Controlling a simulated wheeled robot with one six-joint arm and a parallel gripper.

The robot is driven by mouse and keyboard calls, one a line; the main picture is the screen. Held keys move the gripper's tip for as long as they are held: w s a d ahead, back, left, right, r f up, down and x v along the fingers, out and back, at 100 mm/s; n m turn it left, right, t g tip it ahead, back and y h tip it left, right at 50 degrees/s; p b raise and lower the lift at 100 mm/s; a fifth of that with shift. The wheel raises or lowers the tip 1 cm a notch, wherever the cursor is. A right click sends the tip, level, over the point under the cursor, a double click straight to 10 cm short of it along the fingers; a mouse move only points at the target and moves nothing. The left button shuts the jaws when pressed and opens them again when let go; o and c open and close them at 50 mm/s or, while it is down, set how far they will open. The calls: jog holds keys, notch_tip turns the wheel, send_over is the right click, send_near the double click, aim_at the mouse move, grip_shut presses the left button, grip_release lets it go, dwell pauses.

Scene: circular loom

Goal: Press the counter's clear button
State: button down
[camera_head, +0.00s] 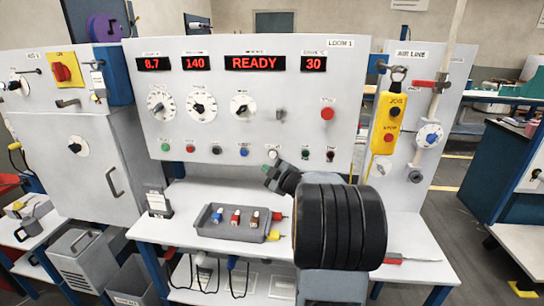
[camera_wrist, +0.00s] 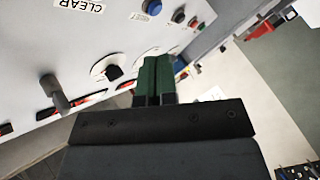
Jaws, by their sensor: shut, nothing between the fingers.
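The white loom panel (camera_head: 230,85) carries a row of small buttons along its lower edge. In the wrist view the CLEAR label (camera_wrist: 80,6) shows upside down at the top edge; no button beside it is visible there. In the head view a small button (camera_head: 273,154) sits right of the blue button (camera_head: 244,151), just above my fingertips; its label is too small to read. My gripper (camera_head: 267,169) is shut and empty in front of the panel's lower edge. Its green fingers (camera_wrist: 154,78) are together in the wrist view. Contact with the panel cannot be told.
A grey tray (camera_head: 205,229) with small colored parts lies on the table below. A lever knob (camera_wrist: 55,93) sticks out of the panel. A yellow pendant (camera_head: 388,122) hangs at the right. Red READY (camera_head: 255,63) and 30 (camera_head: 313,64) displays are lit.

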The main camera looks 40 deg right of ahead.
aim_at(272, 157)
jog(key=shift+w+d+p, duration=0.9)
jog(key=shift+w+d, duration=1.5)
jog(key=shift+w, duration=0.1)
dwell(0.4)
jog(key=shift+w+d, duration=0.3)
jog(key=shift+w+d, duration=0.3)
dwell(0.9)
jog(key=shift+s+a, duration=0.1)
dwell(0.3)
jog(key=shift+s+a, duration=0.5)
jog(key=shift+s+a+b, duration=1)
jog(key=shift+s+a, duration=0.75)
jog(key=shift+s, duration=0.05)
